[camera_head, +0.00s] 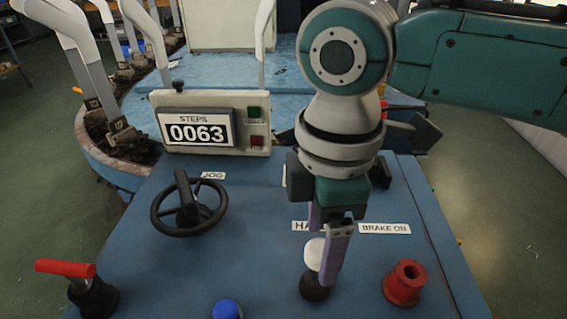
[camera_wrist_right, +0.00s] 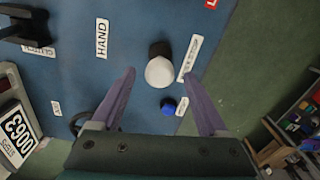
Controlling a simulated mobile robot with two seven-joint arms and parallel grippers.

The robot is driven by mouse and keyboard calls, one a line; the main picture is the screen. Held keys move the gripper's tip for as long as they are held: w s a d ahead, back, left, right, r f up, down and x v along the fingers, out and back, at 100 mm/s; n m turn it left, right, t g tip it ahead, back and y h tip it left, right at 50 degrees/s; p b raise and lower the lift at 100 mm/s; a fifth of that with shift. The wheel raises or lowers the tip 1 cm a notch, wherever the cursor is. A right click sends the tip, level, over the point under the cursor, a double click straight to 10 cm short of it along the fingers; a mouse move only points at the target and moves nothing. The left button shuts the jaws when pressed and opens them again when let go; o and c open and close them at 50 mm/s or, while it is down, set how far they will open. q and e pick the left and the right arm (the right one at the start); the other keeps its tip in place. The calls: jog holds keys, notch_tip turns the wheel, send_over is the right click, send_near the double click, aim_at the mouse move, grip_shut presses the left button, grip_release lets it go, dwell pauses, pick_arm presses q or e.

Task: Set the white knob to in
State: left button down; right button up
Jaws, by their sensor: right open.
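The white knob (camera_head: 314,254) stands on a dark base on the blue panel, partly hidden behind a purple finger of my right gripper (camera_head: 322,268). In the right wrist view the white knob (camera_wrist_right: 160,72) appears between the two spread purple fingers of the right gripper (camera_wrist_right: 159,74). The fingers look open, with gaps on both sides of the knob. I cannot tell whether they reach down to its height. A label (camera_wrist_right: 189,58) lies beside the knob, too slanted to read. My left gripper is not in view.
A black handwheel (camera_head: 188,205), a red-handled lever (camera_head: 65,268), a blue button (camera_head: 227,310) and a red knob (camera_head: 404,284) surround the panel. A display box (camera_head: 213,124) reading 0063 stands behind. A BRAKE ON label (camera_head: 384,228) lies right of the gripper.

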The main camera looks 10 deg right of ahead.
jog(key=shift+f, duration=0.5)
jog(key=shift+c, duration=0.3)
grip_shut()
dwell(0.8)
